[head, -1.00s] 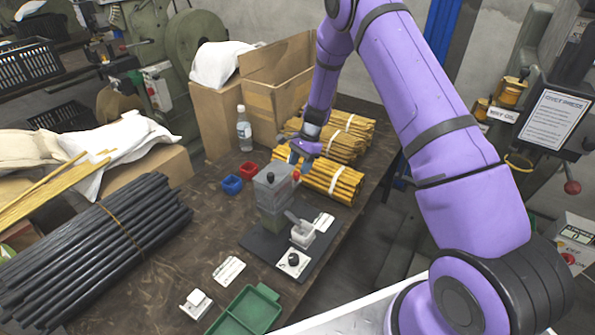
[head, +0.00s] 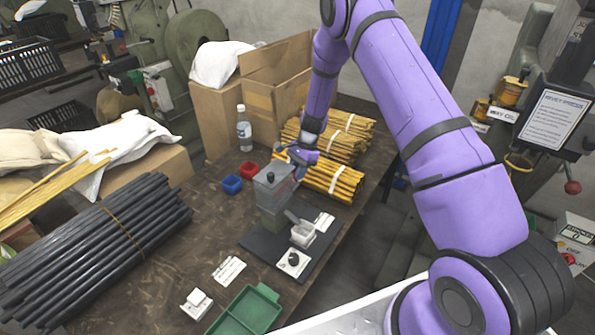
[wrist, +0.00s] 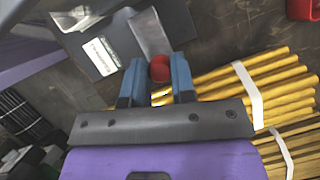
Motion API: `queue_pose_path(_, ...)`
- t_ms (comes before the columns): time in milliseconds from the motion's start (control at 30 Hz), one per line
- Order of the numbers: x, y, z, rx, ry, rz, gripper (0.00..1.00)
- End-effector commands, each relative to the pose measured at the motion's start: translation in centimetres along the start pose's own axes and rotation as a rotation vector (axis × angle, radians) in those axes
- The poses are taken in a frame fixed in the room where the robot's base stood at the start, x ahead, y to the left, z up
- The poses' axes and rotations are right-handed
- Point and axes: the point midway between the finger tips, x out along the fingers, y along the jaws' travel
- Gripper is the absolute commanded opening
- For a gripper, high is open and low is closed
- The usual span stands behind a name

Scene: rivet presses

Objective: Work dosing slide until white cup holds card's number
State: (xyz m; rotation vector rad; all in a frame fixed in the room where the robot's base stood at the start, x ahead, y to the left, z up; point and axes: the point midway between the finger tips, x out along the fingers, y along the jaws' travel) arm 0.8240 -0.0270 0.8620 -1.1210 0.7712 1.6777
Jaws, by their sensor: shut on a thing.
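The grey dosing box (head: 272,188) stands on a dark base plate (head: 262,243) on the bench. Its slide's red knob (wrist: 160,68) sits between my gripper's blue fingers (wrist: 160,76) in the wrist view. My gripper (head: 299,164) is shut on this knob at the box's far right side. In the head view the gripper hides most of the knob. The white cup (head: 302,236) stands at the front of the box, below a grey spout; its contents are too small to tell.
A dial with a black knob (head: 293,259) sits on the base's front. Blue (head: 231,184) and red (head: 249,170) bins stand left of the box. A green tray (head: 248,312) is in front. Yellow rod bundles (head: 335,178) lie close behind my gripper.

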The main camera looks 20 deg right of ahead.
Motion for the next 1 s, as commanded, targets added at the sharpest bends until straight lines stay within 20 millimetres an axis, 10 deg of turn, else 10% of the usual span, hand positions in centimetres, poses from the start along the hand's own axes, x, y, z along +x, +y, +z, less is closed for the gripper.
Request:
queue_pose_path(500, 1.5, 1.0, 3.6, -0.002, -0.004, 0.003, 0.00)
queue_pose_path(533, 1.5, 1.0, 3.6, -0.002, -0.004, 0.004, 0.26)
queue_pose_path(633, 1.5, 1.0, 3.5, -0.002, -0.003, 0.003, 0.49)
queue_pose_path(1000, 1.1, 0.9, 3.4, -0.001, -0.001, 0.000, 0.50)
